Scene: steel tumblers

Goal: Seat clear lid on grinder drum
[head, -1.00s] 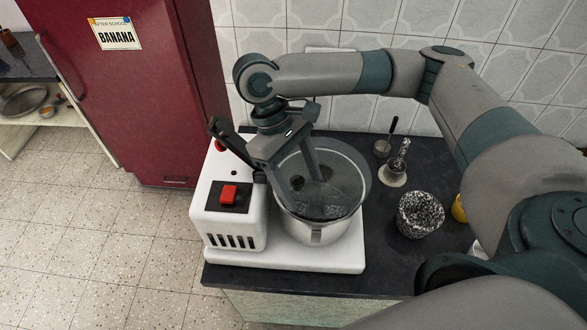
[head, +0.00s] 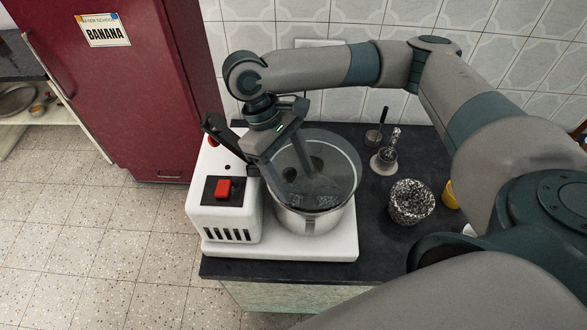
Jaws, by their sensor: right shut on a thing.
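The clear lid (head: 340,160) is a see-through grey disc over the mouth of the steel grinder drum (head: 312,222). The drum stands on the white grinder base (head: 345,245). My right gripper (head: 308,188) reaches down over the lid from the back left and is shut on it; the grip point is hard to make out. The lid covers most of the drum's opening, with its far edge reaching beyond the drum in the picture. I cannot tell whether it touches the rim. My left gripper is not in view.
The grinder's housing with a red switch (head: 223,189) stands left of the drum. A speckled bowl (head: 411,202), a small metal tool on a round foot (head: 385,160) and a yellow item (head: 449,195) are on the dark counter (head: 280,270) to the right. A tiled wall is behind.

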